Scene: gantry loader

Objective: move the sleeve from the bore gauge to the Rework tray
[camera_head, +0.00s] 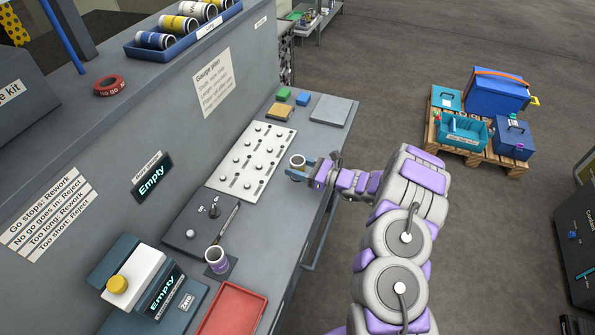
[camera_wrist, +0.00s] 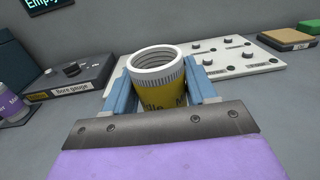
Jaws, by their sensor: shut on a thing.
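My gripper (camera_head: 303,172) is shut on a sleeve (camera_head: 297,160), above the bench near its right edge. In the wrist view this sleeve (camera_wrist: 162,98) is yellow with dark lettering and a white ribbed rim. It stands upright, open end up, between my blue fingers. The bore gauge (camera_head: 196,224) is a dark grey box with knobs, well apart from my gripper; it also shows at left in the wrist view (camera_wrist: 75,75). A red tray (camera_head: 233,308) lies at the bench's near end, cut off by the frame. I see no label reading Rework on a tray.
A purple-and-white sleeve (camera_head: 217,260) stands on a dark pad beside the bore gauge. A pale fixture plate (camera_head: 250,160) with pegs lies left of my gripper. A gauge with an "Empty" display (camera_head: 165,291) stands at the near left. A blue tray (camera_head: 187,35) of sleeves sits on the ledge.

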